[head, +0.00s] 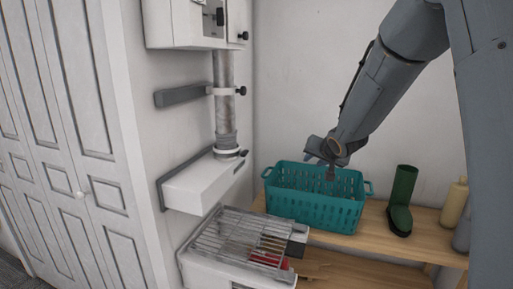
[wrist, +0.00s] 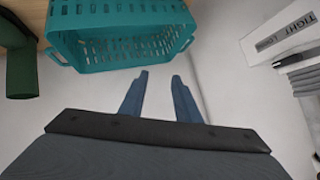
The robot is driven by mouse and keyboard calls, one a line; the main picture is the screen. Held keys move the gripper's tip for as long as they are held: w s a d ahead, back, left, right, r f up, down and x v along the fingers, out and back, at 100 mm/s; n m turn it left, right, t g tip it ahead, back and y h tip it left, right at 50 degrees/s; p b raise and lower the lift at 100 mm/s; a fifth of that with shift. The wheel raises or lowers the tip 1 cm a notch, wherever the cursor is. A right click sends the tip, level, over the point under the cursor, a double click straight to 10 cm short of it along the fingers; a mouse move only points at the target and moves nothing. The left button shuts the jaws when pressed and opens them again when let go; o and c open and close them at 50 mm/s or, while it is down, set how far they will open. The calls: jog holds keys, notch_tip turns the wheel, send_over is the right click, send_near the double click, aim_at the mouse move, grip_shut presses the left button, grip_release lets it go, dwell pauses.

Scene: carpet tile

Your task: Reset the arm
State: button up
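My arm reaches in from the upper right in the head view, and my gripper (head: 328,160) hangs over the teal basket. In the wrist view, my gripper (wrist: 160,80) shows two blue-grey fingers standing apart with nothing between them. The teal basket (head: 315,208) stands on a wooden shelf against the wall. It also shows at the top of the wrist view (wrist: 120,50), beyond the fingertips.
A green boot (head: 402,200) and a beige bottle (head: 453,203) stand right of the basket on the wooden shelf (head: 370,238). A wire rack (head: 240,238) is at front left. A white wall unit (head: 203,182) with a pipe (head: 225,110) and white cabinet doors (head: 75,140) are to the left.

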jog(key=s+f+n+g, duration=0.2)
jog(key=s+f+g, duration=0.2)
jog(key=s, duration=1.6)
jog(key=s+f+n+g+h+p, duration=0.1)
jog(key=s+f+g, duration=0.4)
jog(key=s, duration=1.6)
jog(key=shift+s+a+f+n+g, duration=0.25)
jog(key=shift+n+g, duration=0.25)
jog(key=shift+g, duration=0.4)
jog(key=shift+w+a, duration=0.1)
jog(key=shift+w, duration=0.05)
